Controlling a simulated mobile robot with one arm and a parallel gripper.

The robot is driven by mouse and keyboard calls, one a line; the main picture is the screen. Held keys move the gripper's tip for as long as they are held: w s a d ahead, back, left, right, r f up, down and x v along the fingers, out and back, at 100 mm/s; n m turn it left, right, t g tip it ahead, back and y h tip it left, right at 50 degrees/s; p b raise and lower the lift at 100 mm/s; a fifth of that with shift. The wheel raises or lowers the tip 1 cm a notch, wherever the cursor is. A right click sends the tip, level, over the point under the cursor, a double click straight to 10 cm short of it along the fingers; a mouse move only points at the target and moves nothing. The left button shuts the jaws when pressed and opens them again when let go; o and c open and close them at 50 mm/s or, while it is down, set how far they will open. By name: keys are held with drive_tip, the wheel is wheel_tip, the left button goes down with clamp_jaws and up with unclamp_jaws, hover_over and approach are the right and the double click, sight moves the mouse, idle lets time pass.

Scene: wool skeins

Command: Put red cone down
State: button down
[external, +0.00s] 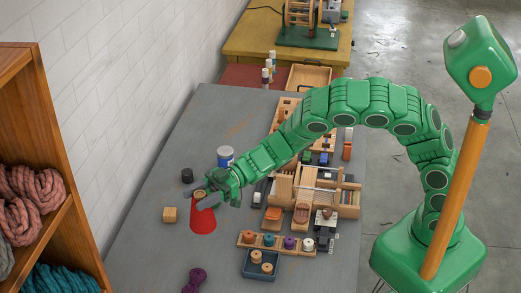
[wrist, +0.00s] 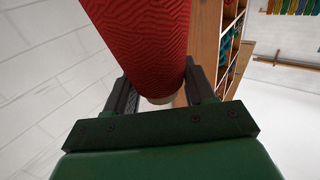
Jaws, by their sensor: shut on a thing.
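The red cone (external: 202,219) is in my gripper (external: 207,198), over the left part of the grey table (external: 160,245). In the external view it looks upright, with its narrow end at the jaws. I cannot tell whether its base touches the table. In the wrist view the red cone (wrist: 140,35) shows a wavy pattern and a pale tip between the two dark fingers of my gripper (wrist: 158,95). The fingers are shut on it near that tip.
A white and blue can (external: 225,155) stands further back. A small loom (external: 310,190) and a spool rack (external: 275,243) are to the right. Front left table is mostly bare.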

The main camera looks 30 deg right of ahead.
drive_tip(key=s+d+f+n+g+h, duration=0.2)
drive_tip(key=s+d+n+g+h, duration=0.25)
drive_tip(key=d+n+g, duration=0.6)
drive_tip(key=shift+w+a+f+m+t+y, duration=0.15)
drive_tip(key=shift+w+a+f+m, duration=0.5)
drive_tip(key=shift+w+a+f, duration=0.85)
drive_tip(key=shift+w+a+f+m+t, duration=0.2)
drive_tip(key=shift+w+a+f+m, duration=0.45)
drive_tip(key=shift+w+a+f, duration=0.85)
drive_tip(key=shift+w+a+f+m+t+y, duration=0.15)
drive_tip(key=shift+w+a+f+m, duration=0.7)
drive_tip(key=shift+f, duration=1.1)
drive_tip(key=shift+a+f, duration=0.15)
drive_tip(key=shift+f, duration=0.65)
drive_tip(key=shift+a+f, duration=0.1)
drive_tip(key=shift+f, duration=0.65)
drive_tip(key=shift+f, duration=0.1)
drive_tip(key=shift+c, duration=2)
unclamp_jaws()
drive_tip(key=v, duration=1.2)
drive_tip(key=shift+r, duration=0.25)
